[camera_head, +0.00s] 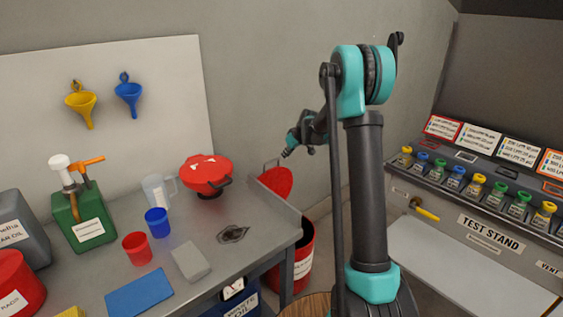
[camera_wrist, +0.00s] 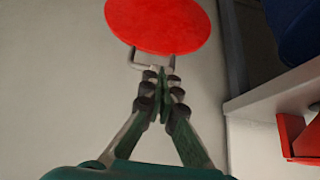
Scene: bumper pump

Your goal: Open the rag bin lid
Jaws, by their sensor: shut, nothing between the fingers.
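The rag bin (camera_head: 304,258) is a red drum with a white label, partly hidden behind the workbench corner. Its round red lid (camera_head: 276,183) stands tilted up steeply above the drum, its wire handle (camera_head: 271,163) at the upper edge. In the wrist view the lid (camera_wrist: 160,22) is a red disc at the top, with the handle (camera_wrist: 139,66) at its near edge. My gripper (camera_head: 286,154) is just above and right of the lid in the head view. Its fingers (camera_wrist: 162,74) are shut and empty at the handle; I cannot tell whether they touch it.
The grey workbench (camera_head: 205,262) at left holds a red funnel-topped item (camera_head: 207,172), cups, a jug and a green pump can (camera_head: 84,218). A blue waste oil container (camera_head: 240,302) stands below its edge. The test stand (camera_head: 490,225) is at right.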

